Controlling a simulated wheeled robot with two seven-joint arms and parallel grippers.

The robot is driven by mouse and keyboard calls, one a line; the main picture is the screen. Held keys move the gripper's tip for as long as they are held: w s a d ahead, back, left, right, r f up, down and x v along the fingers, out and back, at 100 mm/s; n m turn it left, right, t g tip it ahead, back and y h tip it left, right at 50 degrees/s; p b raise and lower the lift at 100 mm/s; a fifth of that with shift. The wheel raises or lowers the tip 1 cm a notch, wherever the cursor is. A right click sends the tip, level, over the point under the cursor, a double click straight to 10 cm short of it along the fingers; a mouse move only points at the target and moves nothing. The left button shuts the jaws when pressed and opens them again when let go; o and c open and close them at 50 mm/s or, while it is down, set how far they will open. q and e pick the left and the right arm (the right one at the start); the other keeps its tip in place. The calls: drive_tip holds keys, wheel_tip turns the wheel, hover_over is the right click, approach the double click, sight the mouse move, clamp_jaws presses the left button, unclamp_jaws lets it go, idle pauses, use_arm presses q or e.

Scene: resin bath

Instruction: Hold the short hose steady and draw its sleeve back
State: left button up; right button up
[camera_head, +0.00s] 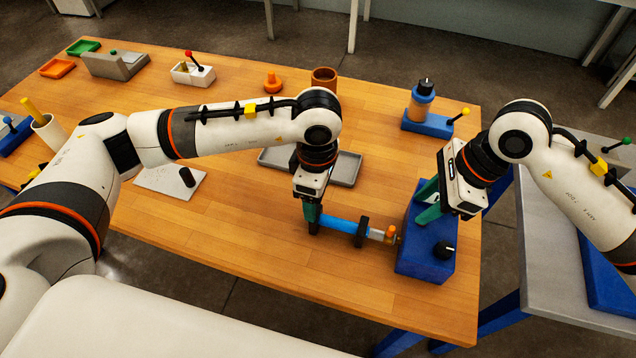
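The short blue hose (336,224) lies level near the front right of the table. A black collar (362,232) is around its right part. A small metal and orange fitting (384,236) sits between it and the blue box (427,262) with a black knob. I cannot tell clearly which part is the sleeve. My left gripper (313,224) points down at the hose's left end and looks shut on it; its fingertips partly hide that end. My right gripper (427,202) is open and empty, its teal fingers apart over the blue box, clear of the collar.
A grey tray (345,178) lies behind the hose, partly hidden by my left arm. A bottle on a blue stand (428,123) and a brown cup (325,77) stand farther back. A grey side table (540,262) is at right. The table front left of the hose is clear.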

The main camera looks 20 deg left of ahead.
sight(318, 213)
use_arm(q)
wheel_tip(318, 213, down, 10)
drive_tip(key=shift+r, duration=0.2)
drive_tip(key=c, duration=1.2)
